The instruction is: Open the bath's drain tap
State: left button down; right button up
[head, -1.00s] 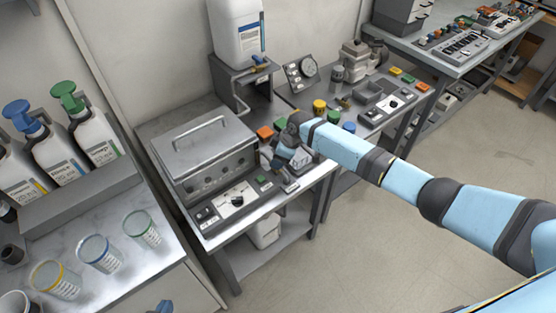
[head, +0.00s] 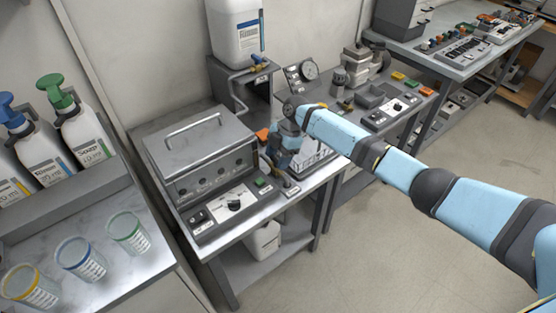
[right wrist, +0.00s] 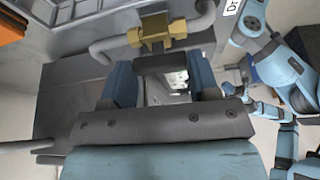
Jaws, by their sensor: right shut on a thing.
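The bath (head: 203,146) is a grey metal box with a handled lid, which is down, on the bench at the left. Its drain tap shows in the right wrist view as a brass valve body (right wrist: 160,31) on a grey pipe, with a short dark handle (right wrist: 166,64). My right gripper (head: 284,164) points down beside the bath's right side. In the right wrist view its two blue fingers (right wrist: 166,82) are on either side of the dark handle, shut on it. In the head view the gripper hides most of the tap. My left gripper is not in view.
A control panel (head: 235,203) with a dark knob lies in front of the bath. Cups (head: 128,232) and pump bottles (head: 82,135) stand on the left counter. Floor at the right is clear.

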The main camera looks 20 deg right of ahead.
jog(key=shift+n, duration=0.3)
dwell(0.4)
jog(key=o, duration=0.7)
jog(key=shift+o, duration=1.1)
jog(key=b+v, duration=0.1)
jog(key=v, duration=1.3)
